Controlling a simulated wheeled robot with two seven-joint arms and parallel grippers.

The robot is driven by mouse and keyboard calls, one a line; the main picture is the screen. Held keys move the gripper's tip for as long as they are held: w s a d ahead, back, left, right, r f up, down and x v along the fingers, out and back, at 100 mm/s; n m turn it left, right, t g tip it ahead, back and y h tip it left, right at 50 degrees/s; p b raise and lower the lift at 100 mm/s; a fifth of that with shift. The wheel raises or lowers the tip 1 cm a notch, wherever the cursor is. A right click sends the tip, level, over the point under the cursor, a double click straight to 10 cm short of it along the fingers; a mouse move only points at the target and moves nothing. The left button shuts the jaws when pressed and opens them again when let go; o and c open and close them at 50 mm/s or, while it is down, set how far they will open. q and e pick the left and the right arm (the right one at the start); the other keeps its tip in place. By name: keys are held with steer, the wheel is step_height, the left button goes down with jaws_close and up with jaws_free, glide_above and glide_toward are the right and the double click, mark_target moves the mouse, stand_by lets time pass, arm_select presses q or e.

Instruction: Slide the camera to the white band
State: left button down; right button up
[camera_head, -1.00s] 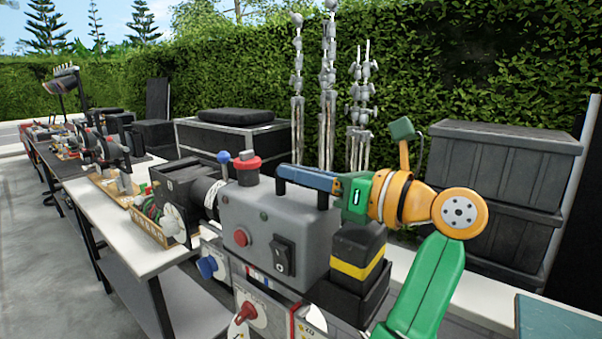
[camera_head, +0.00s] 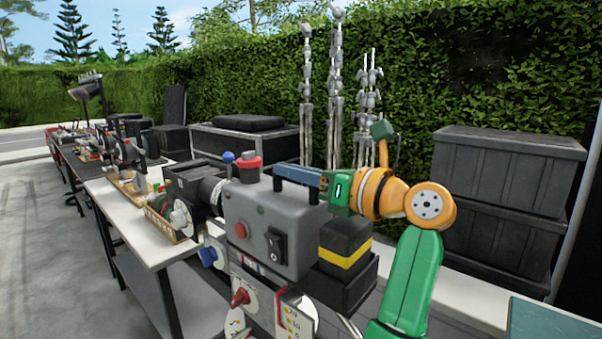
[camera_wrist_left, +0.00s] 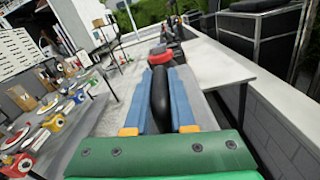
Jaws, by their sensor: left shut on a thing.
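The grey camera (camera_head: 255,215) has a red button, a black switch and a black carry handle on top. It also shows a black lens toward the left and a black-and-yellow block (camera_head: 345,255) at its rear. My left gripper (camera_head: 300,178) is shut on the handle from the rear side. In the left wrist view, its blue fingers (camera_wrist_left: 162,105) lie on both sides of the black handle (camera_wrist_left: 160,95), with a red knob (camera_wrist_left: 160,56) beyond. A white panel with red and blue knobs (camera_head: 240,296) sits below the camera. I cannot make out a distinct white band. My right gripper is not seen.
A long white table (camera_head: 135,225) runs to the far left, with several small devices on it. Dark crates (camera_head: 510,180) are stacked at the right. A black case (camera_head: 245,140) and metal stands (camera_head: 336,100) are behind, before a hedge.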

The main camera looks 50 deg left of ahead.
arm_select(q)
steer(key=shift+a, duration=0.2)
steer(key=c, duration=0.9)
jaws_free()
steer(key=shift+a, duration=0.25)
steer(key=shift+c, duration=0.2)
steer(key=shift+o, duration=0.9)
steer(key=shift+a, duration=0.15)
steer(key=d+b, duration=0.1)
steer(key=d, duration=0.6)
steer(key=shift+w+d, duration=0.2)
steer(key=shift+w, duration=0.15)
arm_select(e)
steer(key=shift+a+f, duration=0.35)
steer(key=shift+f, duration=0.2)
arm_select(q)
steer(key=shift+a, duration=0.15)
